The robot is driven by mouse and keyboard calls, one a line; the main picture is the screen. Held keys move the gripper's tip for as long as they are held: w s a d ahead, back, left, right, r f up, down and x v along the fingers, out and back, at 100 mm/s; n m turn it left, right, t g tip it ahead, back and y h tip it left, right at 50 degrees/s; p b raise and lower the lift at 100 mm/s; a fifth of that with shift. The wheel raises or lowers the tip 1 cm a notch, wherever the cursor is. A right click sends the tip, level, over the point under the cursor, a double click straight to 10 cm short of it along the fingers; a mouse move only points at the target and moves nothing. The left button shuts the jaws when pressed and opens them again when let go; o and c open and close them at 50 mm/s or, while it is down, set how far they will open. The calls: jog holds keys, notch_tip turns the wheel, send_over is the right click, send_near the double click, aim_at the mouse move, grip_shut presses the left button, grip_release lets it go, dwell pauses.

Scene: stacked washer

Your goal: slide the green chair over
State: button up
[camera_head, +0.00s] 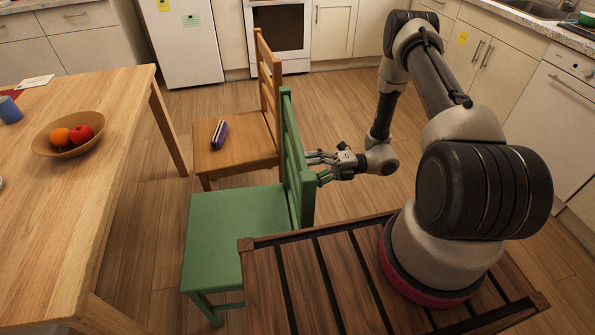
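The green chair (235,220) stands upright beside the table's right side, with its slatted backrest (305,200) on the right of its seat. My gripper (317,168) is at the right side of this backrest, about halfway up, with its fingers pointing left towards it. The fingers look spread apart, with nothing seen held between them. I cannot tell whether they touch the backrest.
A brown wooden chair (240,145) stands just behind the green one, with a purple object (219,133) on its seat. The wooden table (60,200) at left holds a fruit bowl (68,149). Open floor (345,100) lies beyond my gripper, before the cabinets.

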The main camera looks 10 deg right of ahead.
aim_at(294, 172)
jog(key=a, duration=0.5)
jog(key=shift+w+a, duration=0.15)
grip_shut()
